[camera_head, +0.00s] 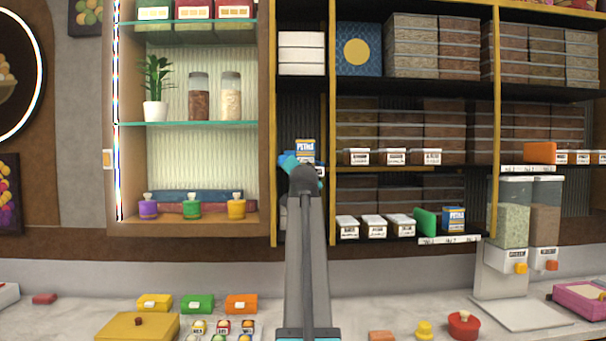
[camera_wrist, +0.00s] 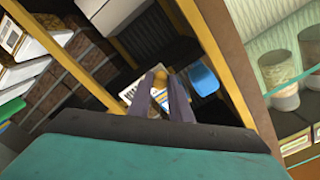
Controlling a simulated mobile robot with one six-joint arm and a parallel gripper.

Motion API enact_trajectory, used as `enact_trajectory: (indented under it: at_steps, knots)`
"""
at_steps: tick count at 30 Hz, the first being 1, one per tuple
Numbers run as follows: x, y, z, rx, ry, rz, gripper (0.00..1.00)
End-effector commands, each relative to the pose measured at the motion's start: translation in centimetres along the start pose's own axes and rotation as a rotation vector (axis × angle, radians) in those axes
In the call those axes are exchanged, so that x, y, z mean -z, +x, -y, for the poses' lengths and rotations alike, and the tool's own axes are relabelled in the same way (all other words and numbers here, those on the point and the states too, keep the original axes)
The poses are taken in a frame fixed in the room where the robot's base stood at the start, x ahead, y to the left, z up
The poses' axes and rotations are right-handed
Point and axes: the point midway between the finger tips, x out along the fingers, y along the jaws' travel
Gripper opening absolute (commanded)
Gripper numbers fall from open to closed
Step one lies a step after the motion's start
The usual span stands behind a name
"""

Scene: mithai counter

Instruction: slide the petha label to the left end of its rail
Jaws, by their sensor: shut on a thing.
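My gripper (camera_head: 304,163) is raised at the narrow shelf bay left of the middle. A blue and yellow packet lettered PETHA (camera_head: 305,146) shows just above it. In the wrist view my fingers (camera_wrist: 163,95) are closed around a small yellow, white and blue thing (camera_wrist: 160,97), which looks like this packet. A second blue and yellow packet (camera_head: 454,218) stands on the lower right shelf, apart from my gripper. White label strips run along the shelf edge below it (camera_head: 448,240) and at the upper right (camera_head: 526,168). Their lettering is too small to read, so I cannot tell a petha label.
A green upright piece (camera_head: 424,222) stands beside the second packet, and an orange one (camera_head: 540,152) stands higher right. Yellow posts (camera_head: 332,120) flank the narrow bay. A blue piece (camera_wrist: 203,80) lies near my fingers. Jars and boxes fill neighbouring shelves; lidded boxes stand on the counter.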

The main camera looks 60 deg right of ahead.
Motion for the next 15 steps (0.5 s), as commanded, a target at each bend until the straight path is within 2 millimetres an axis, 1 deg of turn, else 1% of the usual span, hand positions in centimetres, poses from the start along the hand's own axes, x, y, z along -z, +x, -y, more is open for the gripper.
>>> enact_trajectory:
  at_steps: [1,2,3,6,15]
  knots:
    - [-0.6,0.09,0.2,0.003,0.007,0.011,0.0]
    - [-0.56,0.1,0.18,0.003,0.007,0.011,0.0]
    - [-0.5,0.11,0.15,0.002,0.007,0.01,0.23]
    - [-0.25,0.11,0.01,0.001,0.006,0.007,0.37]
    - [0.11,0.05,-0.14,0.0,0.004,0.001,0.37]
